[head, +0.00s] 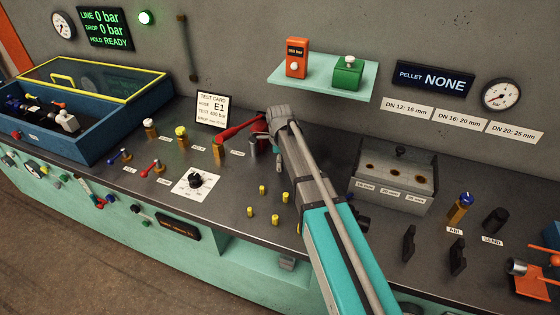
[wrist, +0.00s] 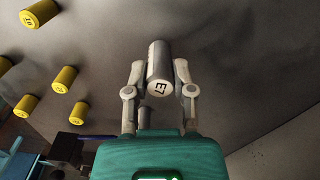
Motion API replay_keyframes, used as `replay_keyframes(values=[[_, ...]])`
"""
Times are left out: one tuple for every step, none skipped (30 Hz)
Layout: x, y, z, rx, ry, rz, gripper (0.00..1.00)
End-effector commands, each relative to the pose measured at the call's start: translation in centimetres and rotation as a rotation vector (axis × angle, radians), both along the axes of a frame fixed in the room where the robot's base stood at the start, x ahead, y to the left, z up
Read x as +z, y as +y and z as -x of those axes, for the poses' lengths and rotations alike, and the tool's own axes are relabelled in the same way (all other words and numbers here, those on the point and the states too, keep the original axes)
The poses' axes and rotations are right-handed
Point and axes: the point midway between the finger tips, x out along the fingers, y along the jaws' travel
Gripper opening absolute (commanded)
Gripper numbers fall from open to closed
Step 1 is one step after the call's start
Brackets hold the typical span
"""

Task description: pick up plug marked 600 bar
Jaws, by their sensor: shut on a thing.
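My gripper (wrist: 159,75) is shut on a grey cylinder (wrist: 159,62) with a pale end face. The dark mark on that face looks like E7. In the wrist view one finger presses on each side of the cylinder. In the head view my arm hides most of the gripper, and a grey piece (head: 253,147) shows just left of the arm's end. Several yellow plugs (wrist: 41,12) lie to the left in the wrist view, with small dark marks. Short yellow plugs (head: 262,190) also stand on the bench in the head view. I cannot read 600 bar on any plug.
A red lever (head: 238,130) is close left of my arm's end. A test card (head: 211,109) stands behind it, reading hose E1, 400 bar. A grey block with holes (head: 393,184) stands to the right. A blue bin (head: 90,115) is at the far left.

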Motion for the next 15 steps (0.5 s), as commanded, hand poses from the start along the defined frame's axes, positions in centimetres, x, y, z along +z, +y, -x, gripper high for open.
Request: replay_keyframes(values=[[0.8, 0.0, 0.0, 0.000, 0.000, 0.000, 0.00], [1.0, 0.0, 0.0, 0.000, 0.000, 0.000, 0.00], [1.4, 0.0, 0.0, 0.000, 0.000, 0.000, 0.00], [1.7, 0.0, 0.0, 0.000, 0.000, 0.000, 0.00], [2.0, 0.0, 0.0, 0.000, 0.000, 0.000, 0.00], [2.4, 0.0, 0.1, 0.000, 0.000, 0.000, 0.00], [2.8, -0.1, 0.6, 0.000, 0.000, 0.000, 0.00], [3.1, -0.1, 0.9, 0.000, 0.000, 0.000, 0.00], [3.6, -0.2, 1.3, 0.000, 0.000, 0.000, 0.00], [3.9, -0.3, 1.6, 0.000, 0.000, 0.000, 0.00], [4.3, -0.3, 1.9, 0.000, 0.000, 0.000, 0.00], [4.7, -0.4, 2.3, 0.000, 0.000, 0.000, 0.00], [5.1, -0.4, 2.5, 0.000, 0.000, 0.000, 0.00], [5.4, -0.5, 2.8, 0.000, 0.000, 0.000, 0.00], [5.9, -0.5, 3.2, 0.000, 0.000, 0.000, 0.00]])
